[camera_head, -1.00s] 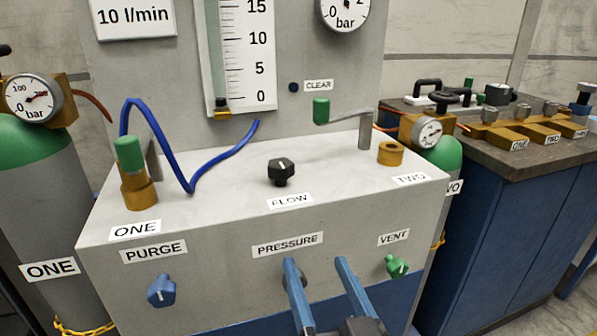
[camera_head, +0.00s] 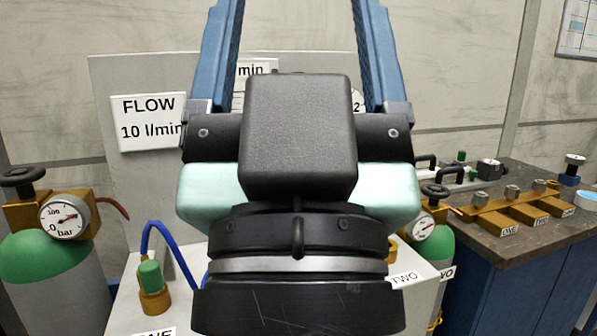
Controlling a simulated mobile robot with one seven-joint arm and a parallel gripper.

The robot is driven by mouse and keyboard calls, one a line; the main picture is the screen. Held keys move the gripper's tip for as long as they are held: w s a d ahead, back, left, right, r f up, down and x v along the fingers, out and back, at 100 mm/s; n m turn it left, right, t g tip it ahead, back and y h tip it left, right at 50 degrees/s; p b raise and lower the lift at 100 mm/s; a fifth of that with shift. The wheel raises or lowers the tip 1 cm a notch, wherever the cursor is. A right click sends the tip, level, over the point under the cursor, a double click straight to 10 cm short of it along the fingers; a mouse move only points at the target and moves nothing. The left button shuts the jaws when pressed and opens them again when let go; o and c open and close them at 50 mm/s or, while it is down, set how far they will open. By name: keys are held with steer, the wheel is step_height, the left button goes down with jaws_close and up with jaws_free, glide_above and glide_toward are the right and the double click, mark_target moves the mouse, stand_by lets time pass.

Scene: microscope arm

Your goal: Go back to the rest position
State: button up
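My gripper (camera_head: 296,20) is raised close in front of the camera, its two blue fingers pointing up and standing wide apart. The fingertips run out of the top of the view. Nothing shows between the fingers in the visible part. The black and pale green gripper body covers the middle of the gas panel (camera_head: 120,80), hiding most of the flow tube, the gauge and the knobs.
A green-topped cylinder with a gauge (camera_head: 65,217) stands at the left. A green-capped brass fitting (camera_head: 152,287) and a blue hose (camera_head: 165,235) show on the panel's ledge. A second cylinder (camera_head: 437,245) and a dark bench (camera_head: 520,235) with brass blocks stand at the right.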

step_height(320, 180, up, 22)
steer(key=p, duration=2)
steer(key=shift+r, duration=0.2)
